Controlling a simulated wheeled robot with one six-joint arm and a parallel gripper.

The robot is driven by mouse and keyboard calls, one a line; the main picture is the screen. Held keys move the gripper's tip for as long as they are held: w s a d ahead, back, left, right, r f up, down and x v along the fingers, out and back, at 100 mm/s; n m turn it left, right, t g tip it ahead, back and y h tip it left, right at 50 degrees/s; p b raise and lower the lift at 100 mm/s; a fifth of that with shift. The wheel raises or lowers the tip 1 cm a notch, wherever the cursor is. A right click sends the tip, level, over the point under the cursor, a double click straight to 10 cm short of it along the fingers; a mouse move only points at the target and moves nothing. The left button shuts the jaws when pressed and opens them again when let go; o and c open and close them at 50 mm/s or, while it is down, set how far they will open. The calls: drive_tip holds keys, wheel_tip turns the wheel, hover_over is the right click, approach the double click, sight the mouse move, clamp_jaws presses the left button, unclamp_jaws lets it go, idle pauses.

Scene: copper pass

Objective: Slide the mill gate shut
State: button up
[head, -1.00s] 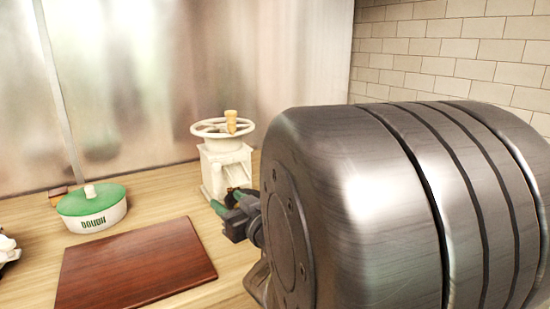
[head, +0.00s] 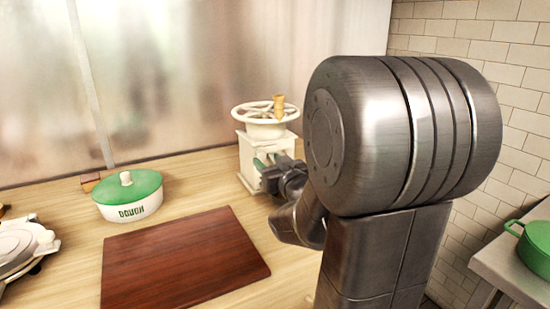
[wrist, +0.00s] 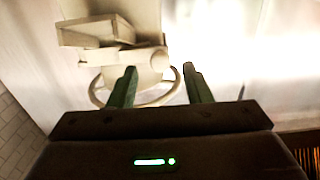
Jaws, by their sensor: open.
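The cream mill (head: 252,165) stands at the back of the counter, with a spoked handwheel (head: 240,113) and a wooden knob (head: 279,106) on top. My gripper (head: 262,161) has green fingers and is in front of the mill's body, hiding part of its front and right side. In the wrist view my gripper (wrist: 160,72) is open with nothing between its fingers. The mill (wrist: 140,20) fills the upper left there, with a box-like part jutting out and the wheel rim behind the fingers. I cannot clearly make out the gate or whether the fingers touch the mill.
A dark red board (head: 180,262) lies on the wooden counter. A green-lidded dough pot (head: 130,196) stands behind it, and a pale appliance (head: 22,248) is at the left edge. A green pot (head: 537,243) sits on a side surface at right. A metal wall (head: 200,70) backs the counter.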

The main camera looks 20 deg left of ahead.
sight(263, 156)
drive_tip(key=shift+x, duration=1.65)
clamp_jaws()
